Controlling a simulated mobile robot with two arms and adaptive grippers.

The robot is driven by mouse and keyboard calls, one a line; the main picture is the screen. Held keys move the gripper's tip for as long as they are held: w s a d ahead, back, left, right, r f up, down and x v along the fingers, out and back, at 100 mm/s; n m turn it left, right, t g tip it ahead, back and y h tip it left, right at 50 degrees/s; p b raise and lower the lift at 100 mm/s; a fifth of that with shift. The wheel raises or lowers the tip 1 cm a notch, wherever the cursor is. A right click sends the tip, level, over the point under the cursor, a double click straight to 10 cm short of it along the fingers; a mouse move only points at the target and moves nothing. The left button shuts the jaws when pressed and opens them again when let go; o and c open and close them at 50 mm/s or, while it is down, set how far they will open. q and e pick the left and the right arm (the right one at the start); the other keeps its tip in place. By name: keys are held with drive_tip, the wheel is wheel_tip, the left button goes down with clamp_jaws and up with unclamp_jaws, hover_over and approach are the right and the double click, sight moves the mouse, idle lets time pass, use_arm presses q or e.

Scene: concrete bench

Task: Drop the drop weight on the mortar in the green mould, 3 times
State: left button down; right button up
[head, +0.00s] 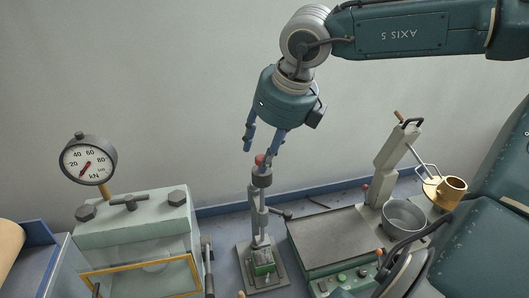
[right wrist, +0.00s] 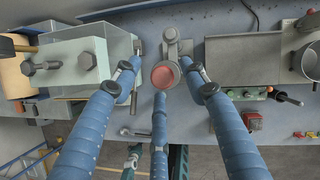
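The drop weight (head: 262,179) is a dark grey cylinder with a red knob (head: 261,160) on top. It sits at the head of an upright guide above the green mould (head: 263,262) on a grey base plate. My right gripper (head: 259,154) points down over the knob, its blue fingers spread apart. In the right wrist view the red knob (right wrist: 165,75) shows between the spread fingertips, with no clear grip on it. The mortar inside the mould cannot be made out.
Left stands a pale press with a kN dial gauge (head: 88,160). Right is a green flat-topped machine (head: 327,240), then a steel bowl (head: 404,216) and a brass cup (head: 452,189). A low blue edge and wall are behind.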

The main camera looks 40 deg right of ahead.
drive_tip(key=shift+f, duration=0.1)
drive_tip(key=v, duration=1.2)
